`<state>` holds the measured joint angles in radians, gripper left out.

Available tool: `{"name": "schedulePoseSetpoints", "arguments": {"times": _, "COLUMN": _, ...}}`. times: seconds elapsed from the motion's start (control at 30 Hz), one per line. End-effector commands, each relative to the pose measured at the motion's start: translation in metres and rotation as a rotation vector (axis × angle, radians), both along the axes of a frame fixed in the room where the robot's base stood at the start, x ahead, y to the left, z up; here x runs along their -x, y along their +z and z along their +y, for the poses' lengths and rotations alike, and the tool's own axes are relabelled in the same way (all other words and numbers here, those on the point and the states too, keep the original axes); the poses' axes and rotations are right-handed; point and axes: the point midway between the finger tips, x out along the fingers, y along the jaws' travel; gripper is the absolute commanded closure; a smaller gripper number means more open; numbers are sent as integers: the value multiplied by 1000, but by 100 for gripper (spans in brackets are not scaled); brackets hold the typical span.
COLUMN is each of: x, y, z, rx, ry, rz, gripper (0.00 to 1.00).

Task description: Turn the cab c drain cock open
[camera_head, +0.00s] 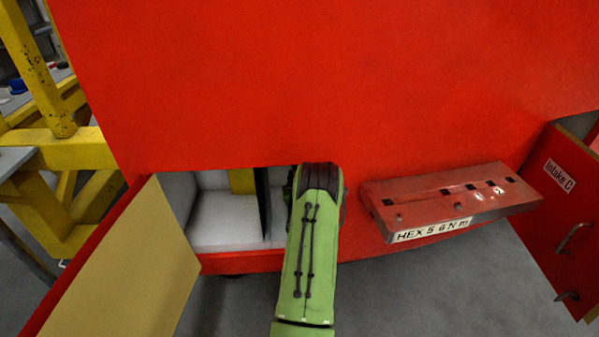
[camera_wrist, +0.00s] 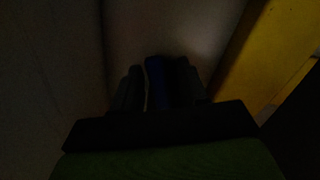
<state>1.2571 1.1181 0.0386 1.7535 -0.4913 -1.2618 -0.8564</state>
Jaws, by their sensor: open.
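My green arm reaches into the open compartment (camera_head: 225,232) low in the red body, and in the head view my gripper is hidden inside. In the dark wrist view my gripper (camera_wrist: 160,88) is open, with dark fingers pointing ahead. A dark blue upright part (camera_wrist: 155,80) shows between the fingers; it may be the drain cock's handle, but I cannot tell for sure. Whether the fingers touch it is too dark to see. No cab c label is readable, and the cock's turn position cannot be told.
A tan-faced door (camera_head: 140,265) hangs open at the left. A red ledge (camera_head: 450,198) marked "HEX 5 6 N m" juts out right of my arm. A red door (camera_head: 560,215) labelled "Intake C" stands at the far right. A yellow panel (camera_wrist: 262,50) is right of my gripper.

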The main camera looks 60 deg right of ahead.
Motion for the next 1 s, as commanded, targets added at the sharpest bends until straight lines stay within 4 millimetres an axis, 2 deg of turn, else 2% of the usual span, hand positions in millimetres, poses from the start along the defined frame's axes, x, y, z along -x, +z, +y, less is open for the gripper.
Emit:
{"name": "schedulePoseSetpoints", "arguments": {"times": 0.13, "x": -3, "y": 0, "z": -10, "rx": 0, "ry": -4, "rz": -1, "gripper": 57}}
{"name": "schedulePoseSetpoints", "arguments": {"times": 0.37, "x": -4, "y": 0, "z": -11, "rx": -1, "ry": -4, "rz": 0, "gripper": 57}}
{"name": "schedulePoseSetpoints", "arguments": {"times": 0.67, "x": -4, "y": 0, "z": -11, "rx": -1, "ry": -4, "rz": -1, "gripper": 100}}
{"name": "schedulePoseSetpoints", "arguments": {"times": 1.0, "x": -6, "y": 0, "z": -10, "rx": 15, "ry": 0, "rz": 32, "gripper": 100}}
